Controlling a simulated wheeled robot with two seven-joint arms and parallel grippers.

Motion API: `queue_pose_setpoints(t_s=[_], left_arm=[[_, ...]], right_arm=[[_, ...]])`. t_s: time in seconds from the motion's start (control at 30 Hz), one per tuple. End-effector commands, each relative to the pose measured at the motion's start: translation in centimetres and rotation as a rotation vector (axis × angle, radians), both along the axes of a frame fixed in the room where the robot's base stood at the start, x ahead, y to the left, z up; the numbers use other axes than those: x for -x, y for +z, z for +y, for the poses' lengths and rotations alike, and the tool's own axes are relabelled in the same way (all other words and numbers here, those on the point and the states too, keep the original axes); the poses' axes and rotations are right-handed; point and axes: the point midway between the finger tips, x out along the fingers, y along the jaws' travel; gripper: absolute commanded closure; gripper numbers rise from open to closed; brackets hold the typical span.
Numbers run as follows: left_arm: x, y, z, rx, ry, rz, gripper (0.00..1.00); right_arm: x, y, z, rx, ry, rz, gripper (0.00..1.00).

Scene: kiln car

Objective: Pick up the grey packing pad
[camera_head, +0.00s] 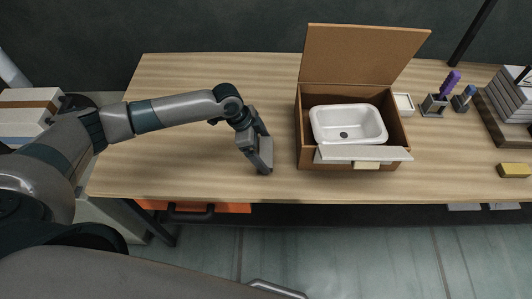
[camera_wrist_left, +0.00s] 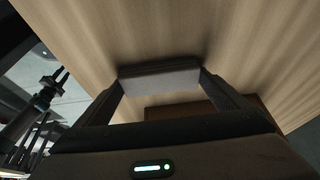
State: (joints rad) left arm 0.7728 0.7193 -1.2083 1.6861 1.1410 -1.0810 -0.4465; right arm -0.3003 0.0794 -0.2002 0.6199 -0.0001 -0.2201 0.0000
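The grey packing pad (camera_wrist_left: 160,79) is a grey slab that spans the gap between the two fingers of my left gripper (camera_wrist_left: 162,82) in the left wrist view. Both fingertips meet its ends. In the head view my left gripper (camera_head: 262,160) points down over the table, left of the cardboard box, and mostly hides the pad. I cannot tell whether the pad touches the table. My right gripper is not in view.
An open cardboard box (camera_head: 302,130) on the wooden table (camera_head: 200,80) holds a white basin (camera_head: 347,124). A pale flat strip (camera_head: 335,153) lies along its front edge. Pen holders (camera_head: 434,106) and a yellow block (camera_head: 514,170) are farther right. The table's left part is clear.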

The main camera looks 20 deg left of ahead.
Motion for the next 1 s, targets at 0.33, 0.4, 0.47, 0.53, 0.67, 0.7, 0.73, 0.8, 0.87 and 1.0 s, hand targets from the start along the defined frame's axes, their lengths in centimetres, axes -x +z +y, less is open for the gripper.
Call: queue_pose_setpoints(t_s=[0.33,0.4,0.47,0.53,0.67,0.7,0.73,0.8,0.87,1.0], left_arm=[[0.0,0.1,0.0,0.0,0.0,0.0,0.28],[0.0,0.3,0.0,0.001,0.0,-0.001,0.28],[-0.1,0.6,0.0,0.001,0.001,-0.001,0.28],[-0.1,1.2,0.0,0.002,0.0,-0.001,0.28],[-0.1,2.8,0.0,0.002,-0.001,-0.004,0.28],[-0.1,3.4,0.0,0.001,-0.001,-0.004,0.28],[-0.2,4.0,0.0,0.002,-0.001,-0.005,0.28],[0.8,4.6,-1.0,0.003,-0.006,-0.002,0.28],[1.6,5.2,-1.7,0.003,-0.006,-0.002,0.28],[3.5,6.8,-3.7,0.003,-0.006,-0.004,0.28]], right_arm=[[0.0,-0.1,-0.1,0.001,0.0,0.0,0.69],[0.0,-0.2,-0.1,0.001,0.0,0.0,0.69],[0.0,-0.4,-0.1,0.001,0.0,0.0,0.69],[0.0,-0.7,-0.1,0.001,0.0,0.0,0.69],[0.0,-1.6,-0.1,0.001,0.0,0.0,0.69],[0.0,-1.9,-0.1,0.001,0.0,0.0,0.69],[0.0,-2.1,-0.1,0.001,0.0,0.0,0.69],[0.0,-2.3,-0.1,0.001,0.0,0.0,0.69],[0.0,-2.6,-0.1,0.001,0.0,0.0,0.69],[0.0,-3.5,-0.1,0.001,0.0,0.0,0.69]])
